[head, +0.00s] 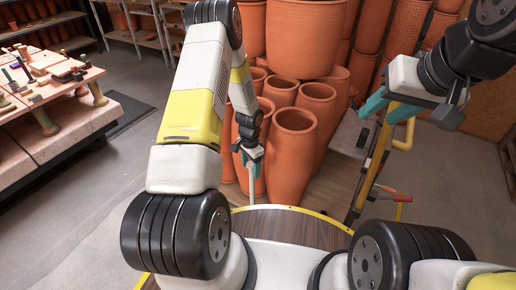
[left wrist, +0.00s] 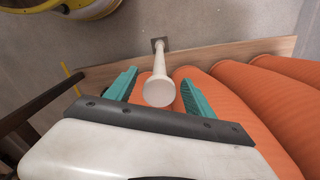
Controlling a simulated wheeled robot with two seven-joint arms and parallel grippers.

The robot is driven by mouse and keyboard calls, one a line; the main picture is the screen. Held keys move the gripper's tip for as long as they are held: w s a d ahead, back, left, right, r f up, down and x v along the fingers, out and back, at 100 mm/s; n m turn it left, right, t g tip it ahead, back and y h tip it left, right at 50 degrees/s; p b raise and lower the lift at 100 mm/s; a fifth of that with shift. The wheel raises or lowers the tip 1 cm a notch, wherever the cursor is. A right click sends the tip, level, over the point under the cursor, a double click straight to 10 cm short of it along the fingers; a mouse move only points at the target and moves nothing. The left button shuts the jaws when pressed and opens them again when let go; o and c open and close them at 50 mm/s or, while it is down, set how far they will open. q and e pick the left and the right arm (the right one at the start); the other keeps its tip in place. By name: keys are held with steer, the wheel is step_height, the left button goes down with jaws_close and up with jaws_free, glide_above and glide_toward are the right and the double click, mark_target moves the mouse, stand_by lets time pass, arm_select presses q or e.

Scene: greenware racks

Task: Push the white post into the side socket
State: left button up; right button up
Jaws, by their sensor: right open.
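The white post (left wrist: 158,88) is seen nearly end-on in the left wrist view. Its wide round end faces the camera, and its far end meets a small dark square plate (left wrist: 159,44), which may be the side socket. I cannot tell how deep it sits. My left gripper (left wrist: 162,86) is open, with its teal fingers apart on either side of the post. In the head view the left gripper (head: 255,163) points down beside the clay pots, with the thin white post (head: 251,184) below it. My right gripper (head: 384,100) is open and empty at the upper right.
Tall orange clay pots (head: 292,150) stand close beside my left gripper. A wooden board (left wrist: 225,52) runs behind the post. A yellow rail (head: 372,165) and a red-handled cart part (head: 392,194) are at the right. The floor (head: 85,190) at left is clear.

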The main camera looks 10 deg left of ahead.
arm_select(q)
steer(key=shift+r, duration=0.1)
step_height(320, 180, up, 8)
steer(key=shift+f, duration=0.2)
stand_by(0.4)
steer(key=shift+r, duration=0.15)
steer(key=s+r+n+t, duration=0.1)
steer(key=s+r+n, duration=0.15)
steer(key=r, duration=1.05)
steer(key=s+r+n+t, duration=0.1)
steer(key=s+r+t, duration=0.15)
steer(key=r, duration=0.95)
steer(key=s+d+r+n+t+h, duration=0.1)
steer(key=s+r+n, duration=0.1)
steer(key=s+r, duration=0.4)
steer(key=s+d+r+n+t+h, duration=0.1)
steer(key=s+r+n, duration=0.1)
steer(key=s+r, duration=0.5)
steer(key=s, duration=0.6)
steer(key=shift+d+r+t, duration=0.15)
steer(key=shift+d+t, duration=0.1)
steer(key=shift+t, duration=0.1)
